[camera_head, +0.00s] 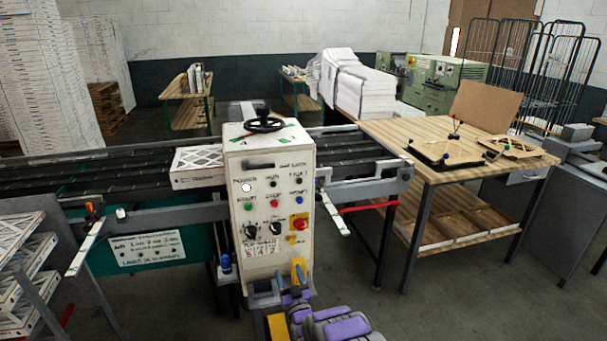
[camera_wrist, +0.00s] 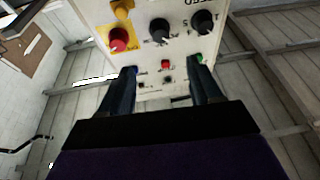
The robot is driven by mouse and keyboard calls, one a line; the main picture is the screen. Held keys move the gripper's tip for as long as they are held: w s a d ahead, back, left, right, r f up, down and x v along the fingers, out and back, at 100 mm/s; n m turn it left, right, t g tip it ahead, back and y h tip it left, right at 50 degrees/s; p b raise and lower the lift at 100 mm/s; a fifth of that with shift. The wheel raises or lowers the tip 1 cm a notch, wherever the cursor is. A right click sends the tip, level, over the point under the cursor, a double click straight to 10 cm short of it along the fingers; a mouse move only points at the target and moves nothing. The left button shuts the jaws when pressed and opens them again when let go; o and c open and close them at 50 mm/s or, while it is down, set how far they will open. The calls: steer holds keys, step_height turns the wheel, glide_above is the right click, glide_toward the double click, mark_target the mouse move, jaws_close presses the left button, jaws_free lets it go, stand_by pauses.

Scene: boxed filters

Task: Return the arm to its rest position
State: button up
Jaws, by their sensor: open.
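My gripper (camera_head: 289,276) is at the bottom middle of the head view, at the end of my purple and grey arm. It is in front of the lower part of the white control panel (camera_head: 272,188). In the wrist view my gripper (camera_wrist: 160,72) shows two dark fingers, apart and empty. Between and beyond them is the panel's face, seen upside down, with black knobs (camera_wrist: 160,30), small buttons and a red emergency button (camera_wrist: 118,40) on a yellow plate. I cannot tell the exact gap between the fingertips and the panel; no contact is visible.
A conveyor (camera_head: 120,165) runs left behind the panel and carries a boxed filter (camera_head: 197,167). A rack of filters (camera_head: 20,270) stands at left. A wooden table (camera_head: 400,129) with a lower shelf is at right. Grey floor (camera_head: 440,300) is open at lower right.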

steer(key=w+d+r+g+h, duration=0.2)
steer(key=w+d+r+g, duration=0.1)
steer(key=d+r, duration=0.15)
steer(key=s+d+r+m+g+h, duration=0.2)
steer(key=s+d+r+g+h, duration=0.4)
steer(key=s+d+r, duration=0.5)
steer(key=s+d+r+g, duration=0.2)
steer(key=s+r+g, duration=0.1)
steer(key=s, duration=1.4)
steer(key=s+d+r+m+g, duration=0.1)
steer(key=s+r+g, duration=0.2)
steer(key=s, duration=1.4)
steer(key=s+d+r+m+g, duration=0.1)
steer(key=s+g, duration=0.6)
steer(key=s, duration=1)
steer(key=shift+s+d+r+y+b, duration=0.3)
steer(key=shift+s+d+r+b, duration=0.1)
steer(key=shift+d+r, duration=0.45)
